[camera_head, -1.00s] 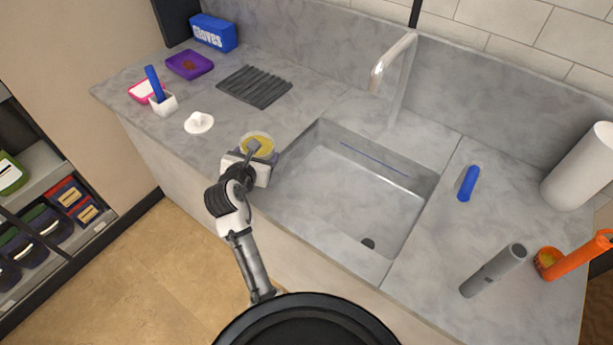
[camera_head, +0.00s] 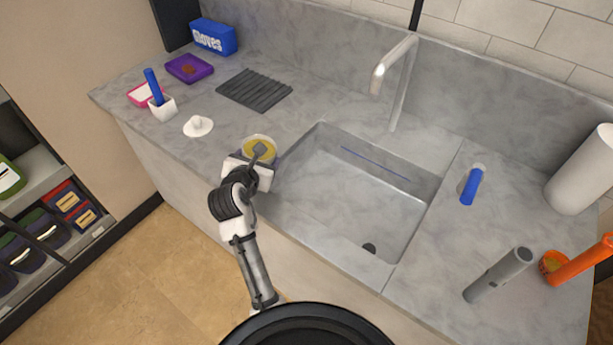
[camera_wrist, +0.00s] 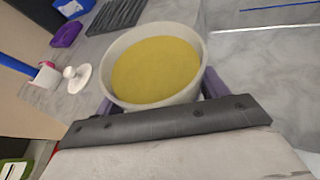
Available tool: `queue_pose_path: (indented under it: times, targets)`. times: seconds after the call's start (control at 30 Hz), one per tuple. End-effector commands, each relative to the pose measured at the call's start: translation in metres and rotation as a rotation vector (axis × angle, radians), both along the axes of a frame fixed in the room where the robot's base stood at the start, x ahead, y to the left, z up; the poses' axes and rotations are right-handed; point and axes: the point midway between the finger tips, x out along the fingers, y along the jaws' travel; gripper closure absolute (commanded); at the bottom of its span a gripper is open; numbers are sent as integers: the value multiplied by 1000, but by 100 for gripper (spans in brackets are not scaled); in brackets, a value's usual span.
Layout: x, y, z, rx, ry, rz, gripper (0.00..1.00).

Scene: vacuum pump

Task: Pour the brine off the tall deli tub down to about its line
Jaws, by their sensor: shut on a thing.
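The tall deli tub (camera_head: 261,141) is a whitish round tub with yellow liquid in it, at the left edge of the sink. In the wrist view the tub (camera_wrist: 154,66) fills the middle, open at the top, its yellow surface a little below the rim. My gripper (camera_head: 254,163) is shut on the tub, with a purple finger on each side of it in the wrist view (camera_wrist: 158,98). The tub looks close to upright. Its lower part and any line on it are hidden by my gripper. The sink (camera_head: 330,205) lies just right of the tub and looks empty, with a dark drain.
A white lid-like piece with a knob (camera_head: 198,126) lies left of the tub. Behind are a ribbed dark mat (camera_head: 254,90), a purple tray (camera_head: 189,68) and a gloves box (camera_head: 213,36). The faucet (camera_head: 393,75) arches behind the sink.

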Motion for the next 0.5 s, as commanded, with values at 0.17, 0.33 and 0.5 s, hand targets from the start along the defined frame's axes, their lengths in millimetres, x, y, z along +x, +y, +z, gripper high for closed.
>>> queue_pose_path:
  times: [0.17,0.33,0.5]
  targets:
    - [0,-1,1,11,-2,-2,50]
    - [0,-2,1,21,-4,-2,50]
    - [0,-3,2,32,-4,-1,50]
